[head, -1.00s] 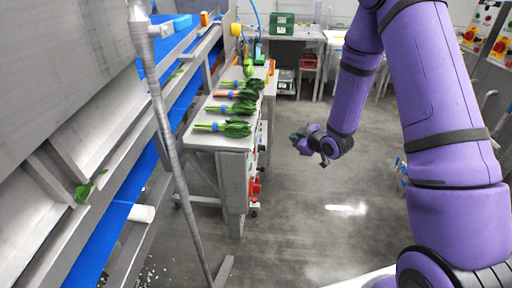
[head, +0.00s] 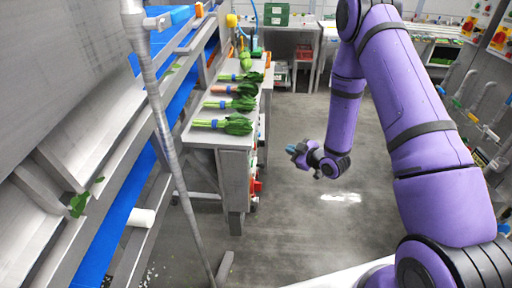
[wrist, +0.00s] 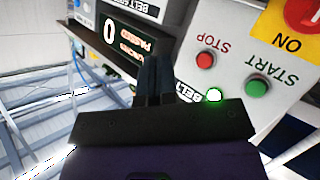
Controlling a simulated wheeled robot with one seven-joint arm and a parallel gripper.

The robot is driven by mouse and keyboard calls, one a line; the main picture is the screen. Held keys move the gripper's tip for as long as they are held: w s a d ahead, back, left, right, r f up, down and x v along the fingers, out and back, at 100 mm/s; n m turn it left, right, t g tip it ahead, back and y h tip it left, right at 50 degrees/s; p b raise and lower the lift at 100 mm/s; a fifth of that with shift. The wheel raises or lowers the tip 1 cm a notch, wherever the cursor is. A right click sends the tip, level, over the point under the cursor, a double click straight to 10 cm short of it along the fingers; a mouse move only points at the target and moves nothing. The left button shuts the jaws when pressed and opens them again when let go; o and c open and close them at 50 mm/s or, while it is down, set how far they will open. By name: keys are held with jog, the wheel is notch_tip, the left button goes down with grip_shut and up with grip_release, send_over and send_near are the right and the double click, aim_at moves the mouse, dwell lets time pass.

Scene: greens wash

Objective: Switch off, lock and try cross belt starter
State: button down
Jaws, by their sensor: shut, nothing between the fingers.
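My gripper (head: 298,150) hangs over open floor to the right of the bench in the head view. In the wrist view its dark fingers (wrist: 153,75) are together with nothing between them. Beyond them is a light panel with a red STOP button (wrist: 205,60), a green START button (wrist: 257,86) and a bright lit lamp (wrist: 214,95). A red and yellow switch (wrist: 305,14) marked ON is cut off at the top right. A label beginning "BELT" is partly hidden by my gripper. I cannot tell which starter this is. No padlock is clearly visible.
Green bunches (head: 222,125) lie on the bench (head: 205,140) at left. A red part (head: 256,186) is on the bench's right side. A blue belt (head: 125,205) and a post (head: 168,150) stand further left. Wall panels with red and yellow switches (head: 498,40) are at upper right. The middle floor is clear.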

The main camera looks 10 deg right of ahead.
jog(key=w+a, duration=0.2)
jog(key=a, duration=0.6)
jog(key=shift+w+a, duration=0.15)
jog(key=shift+w, duration=0.15)
jog(key=shift+a, duration=0.2)
dwell(1.8)
jog(key=shift+w+a, duration=0.15)
jog(key=shift+a, duration=0.1)
jog(key=shift+w+a, duration=0.15)
jog(key=shift+a, duration=0.25)
dwell(1.0)
jog(key=shift+s+d, duration=0.3)
jog(key=shift+d, duration=0.5)
jog(key=shift+s+d, duration=0.25)
jog(key=shift+d, duration=0.55)
jog(key=shift+s+d, duration=0.25)
jog(key=shift+d, duration=0.55)
jog(key=shift+s+d, duration=0.25)
jog(key=shift+d, duration=0.55)
